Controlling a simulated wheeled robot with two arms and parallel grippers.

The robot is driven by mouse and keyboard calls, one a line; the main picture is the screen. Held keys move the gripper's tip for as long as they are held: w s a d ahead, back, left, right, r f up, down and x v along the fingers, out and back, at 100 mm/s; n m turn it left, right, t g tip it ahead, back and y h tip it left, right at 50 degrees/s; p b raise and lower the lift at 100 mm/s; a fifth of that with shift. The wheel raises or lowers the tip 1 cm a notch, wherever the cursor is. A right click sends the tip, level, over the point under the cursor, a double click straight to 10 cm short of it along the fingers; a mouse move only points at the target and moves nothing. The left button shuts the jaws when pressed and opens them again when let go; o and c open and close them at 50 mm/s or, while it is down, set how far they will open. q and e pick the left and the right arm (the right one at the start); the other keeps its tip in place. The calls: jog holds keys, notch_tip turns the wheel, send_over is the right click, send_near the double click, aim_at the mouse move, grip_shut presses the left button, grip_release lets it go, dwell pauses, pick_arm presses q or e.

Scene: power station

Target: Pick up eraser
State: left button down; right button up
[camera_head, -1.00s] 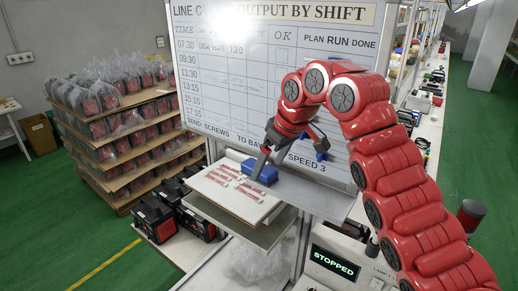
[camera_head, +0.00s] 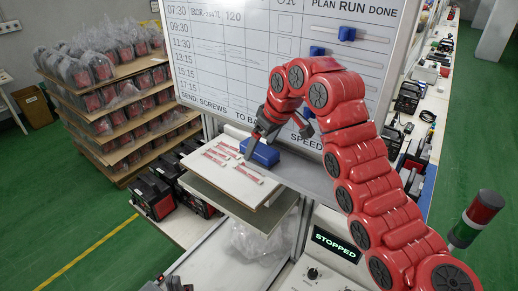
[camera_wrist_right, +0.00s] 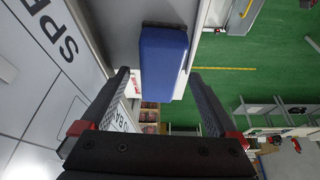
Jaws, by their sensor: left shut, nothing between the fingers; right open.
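In the right wrist view the eraser (camera_wrist_right: 163,55) shows in the gap between the two open fingertips (camera_wrist_right: 159,72). I cannot tell whether they touch it. My left gripper (camera_head: 172,285) barely shows at the bottom edge, shut and empty, far from the eraser.
A white board with red-and-white strips (camera_head: 250,200) lies left of the eraser. A control box reading STOPPED (camera_head: 335,243) is at front right. Shelves of bagged units (camera_head: 115,100) stand at left.

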jog(key=shift+f, duration=0.25)
jog(key=shift+w, duration=0.1)
jog(key=shift+c, duration=0.2)
jog(key=c, duration=1.4)
jog(key=shift+a+r, duration=0.15)
